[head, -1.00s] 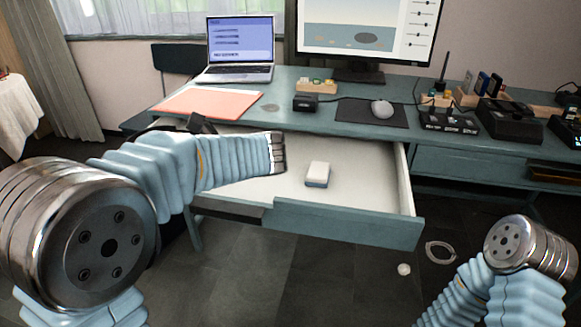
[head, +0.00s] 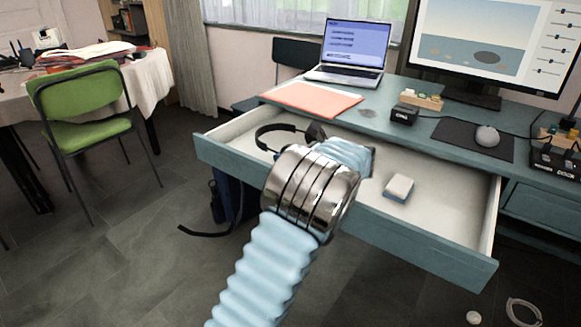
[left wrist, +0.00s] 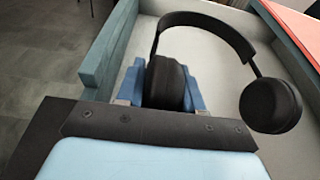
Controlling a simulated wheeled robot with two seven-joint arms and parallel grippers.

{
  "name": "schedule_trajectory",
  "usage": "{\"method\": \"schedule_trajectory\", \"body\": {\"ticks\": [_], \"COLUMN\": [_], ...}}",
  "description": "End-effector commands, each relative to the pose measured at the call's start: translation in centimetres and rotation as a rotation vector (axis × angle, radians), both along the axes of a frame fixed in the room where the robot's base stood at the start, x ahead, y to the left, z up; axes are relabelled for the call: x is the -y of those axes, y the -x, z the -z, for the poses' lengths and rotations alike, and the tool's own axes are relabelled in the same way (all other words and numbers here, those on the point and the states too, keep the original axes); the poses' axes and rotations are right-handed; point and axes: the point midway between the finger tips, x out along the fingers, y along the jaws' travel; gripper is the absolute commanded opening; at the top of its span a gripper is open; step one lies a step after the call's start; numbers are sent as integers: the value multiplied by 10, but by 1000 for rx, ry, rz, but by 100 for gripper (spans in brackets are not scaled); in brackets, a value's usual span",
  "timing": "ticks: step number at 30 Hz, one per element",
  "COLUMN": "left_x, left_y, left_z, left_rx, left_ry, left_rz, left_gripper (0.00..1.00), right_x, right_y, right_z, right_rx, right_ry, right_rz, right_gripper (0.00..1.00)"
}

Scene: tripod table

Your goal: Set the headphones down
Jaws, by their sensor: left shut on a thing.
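The black headphones (head: 276,128) are at the left part of the open drawer (head: 430,249) in the head view, partly hidden by my left arm. In the left wrist view, the headphones (left wrist: 208,20) show a curved headband and two ear cups. My left gripper (left wrist: 162,88) has its blue fingers shut on one ear cup. The other ear cup (left wrist: 270,105) hangs free to the right, over the pale drawer floor. I cannot tell whether the headphones touch the floor. My right gripper is not in view.
A white and blue box (head: 399,187) lies in the drawer, right of my left arm. The desk above holds an orange folder (head: 312,97), a laptop (head: 350,52) and a mouse (head: 487,136). A green chair (head: 85,105) stands at left.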

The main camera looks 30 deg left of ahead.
Motion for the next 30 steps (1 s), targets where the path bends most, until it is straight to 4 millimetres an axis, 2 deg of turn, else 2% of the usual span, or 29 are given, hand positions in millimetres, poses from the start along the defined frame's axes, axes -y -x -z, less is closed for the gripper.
{"method": "schedule_trajectory", "body": {"ticks": [5, 12, 20, 30], "left_x": [-2, -3, -3, -2], "left_y": [-8, -11, -11, -10], "left_z": [10, 44, 44, 56], "left_rx": [0, -1, 1, -2], "left_ry": [0, 0, 0, 2], "left_rz": [-1, -1, 0, 0], "left_gripper": [0, 0, 0, 0], "right_x": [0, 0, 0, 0], "right_y": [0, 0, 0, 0], "right_z": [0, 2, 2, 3], "right_rx": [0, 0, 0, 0], "right_ry": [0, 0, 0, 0], "right_rz": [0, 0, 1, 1], "right_gripper": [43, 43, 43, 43]}}
